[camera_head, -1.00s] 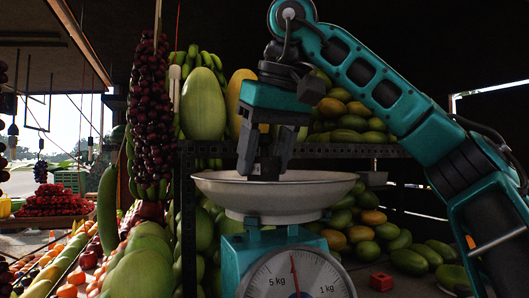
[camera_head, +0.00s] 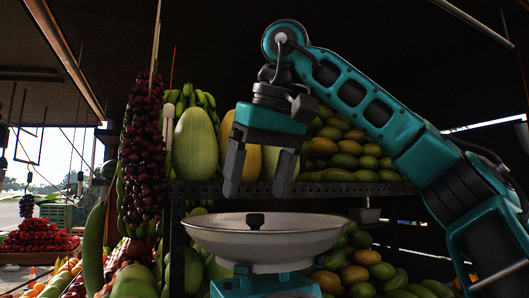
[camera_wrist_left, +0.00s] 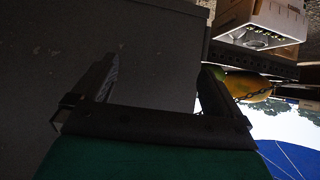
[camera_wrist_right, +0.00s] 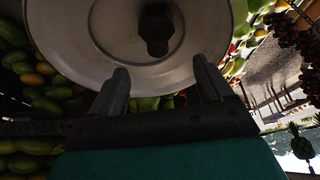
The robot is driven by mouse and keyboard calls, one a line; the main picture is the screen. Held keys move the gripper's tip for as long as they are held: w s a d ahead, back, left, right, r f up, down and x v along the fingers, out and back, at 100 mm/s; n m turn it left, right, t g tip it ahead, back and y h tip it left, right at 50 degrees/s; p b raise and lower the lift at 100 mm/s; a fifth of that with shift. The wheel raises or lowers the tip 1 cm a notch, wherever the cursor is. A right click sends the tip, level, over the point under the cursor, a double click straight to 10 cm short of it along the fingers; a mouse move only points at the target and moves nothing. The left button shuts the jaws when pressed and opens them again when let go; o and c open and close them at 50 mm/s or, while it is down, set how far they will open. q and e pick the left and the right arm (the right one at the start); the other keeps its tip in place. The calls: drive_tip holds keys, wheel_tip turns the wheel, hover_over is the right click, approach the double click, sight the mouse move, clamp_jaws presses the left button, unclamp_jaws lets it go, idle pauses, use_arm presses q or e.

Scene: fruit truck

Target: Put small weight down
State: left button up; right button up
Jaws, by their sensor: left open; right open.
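The small dark weight (camera_head: 255,220) stands in the pale metal pan (camera_head: 300,245) of the teal scale (camera_head: 262,285). My right gripper (camera_head: 257,190) is open and empty above the pan, its fingers pointing down, apart from the weight. In the right wrist view the weight (camera_wrist_right: 157,30) rests inside the round pan (camera_wrist_right: 100,60), ahead of the open fingers (camera_wrist_right: 160,85). My left gripper (camera_wrist_left: 155,80) shows only in its own wrist view; it is open with nothing between its fingers. The scale's dial is out of the head view now.
A shelf (camera_head: 330,188) with mangoes (camera_head: 345,150) and large green melons (camera_head: 194,145) stands behind the scale. A hanging bunch of dark red fruit (camera_head: 143,150) is at the left. Heaped mangoes (camera_head: 355,274) lie below the shelf. The space just above the pan is free.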

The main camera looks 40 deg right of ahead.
drive_tip(key=shift+v, duration=2.65)
drive_tip(key=shift+d, duration=0.1)
